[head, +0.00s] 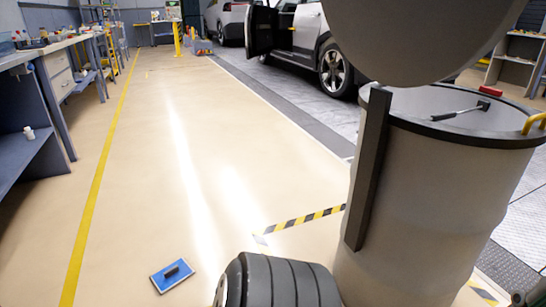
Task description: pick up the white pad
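No separate white pad shows clearly. A flat blue rectangular block (172,275) with a dark handle on top lies on the beige floor at the bottom left of centre in the head view. A thin pale edge shows around its lower side, but I cannot tell whether that is a white pad beneath it. Neither of my grippers is in the picture, so nothing is seen touching the block.
A black ribbed tyre-like shape (285,282) is right of the block. A large white drum-like body (425,215) fills the right, with a dark-handled tool (460,112) on top. Workbenches (60,65) line the left. The floor between is clear; a car (300,40) stands behind.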

